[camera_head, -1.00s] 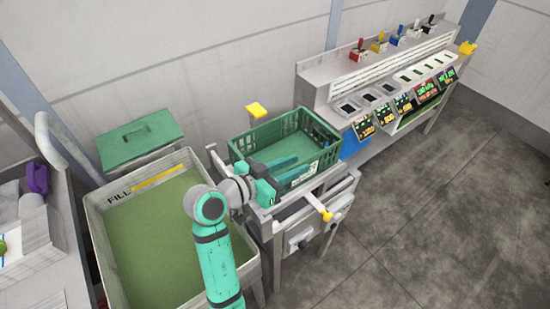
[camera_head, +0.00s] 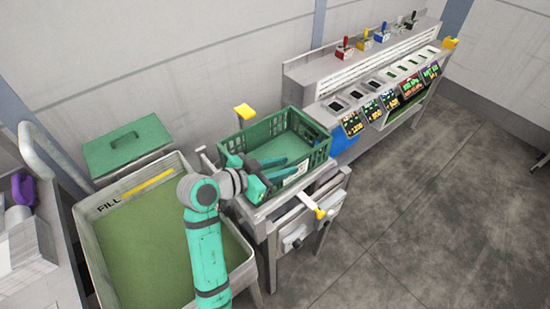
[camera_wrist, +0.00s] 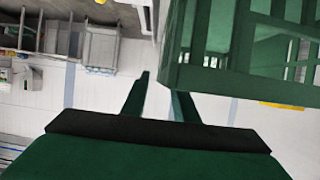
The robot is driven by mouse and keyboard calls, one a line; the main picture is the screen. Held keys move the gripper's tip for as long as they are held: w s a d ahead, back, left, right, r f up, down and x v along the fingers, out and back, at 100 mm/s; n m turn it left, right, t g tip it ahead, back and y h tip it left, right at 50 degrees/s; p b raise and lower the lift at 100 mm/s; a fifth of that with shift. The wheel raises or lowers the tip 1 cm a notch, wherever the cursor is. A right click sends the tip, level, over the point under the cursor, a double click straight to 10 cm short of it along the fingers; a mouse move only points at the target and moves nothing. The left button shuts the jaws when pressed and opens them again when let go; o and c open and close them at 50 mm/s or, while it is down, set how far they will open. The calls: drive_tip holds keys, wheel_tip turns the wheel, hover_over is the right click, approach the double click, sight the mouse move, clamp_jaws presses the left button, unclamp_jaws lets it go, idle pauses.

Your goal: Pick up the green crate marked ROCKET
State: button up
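A green slatted crate (camera_head: 319,153) sits on a grey metal stand (camera_head: 262,212). A pale label (camera_head: 304,169) shows on its near side, but its lettering is too small to read. My gripper (camera_head: 297,162) is open, its two dark green fingers reaching over the near part of the crate from the left. Whether they touch the crate cannot be told. In the wrist view, the two fingers (camera_wrist: 162,84) stand apart with nothing between them, and the slatted crate (camera_wrist: 245,80) fills the upper right, beside the right finger.
A large tub marked FILL (camera_head: 93,245) stands left of the stand, with a green lidded box (camera_head: 128,143) behind it. A console with levers and small screens (camera_head: 365,75) stands at the back right. Yellow-tipped handles (camera_head: 320,213) stick out by the stand. Floor at right is clear.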

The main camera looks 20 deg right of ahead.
sight(292, 162)
drive_tip(key=shift+x, duration=1.75)
drive_tip(key=shift+r, duration=0.1)
clamp_jaws()
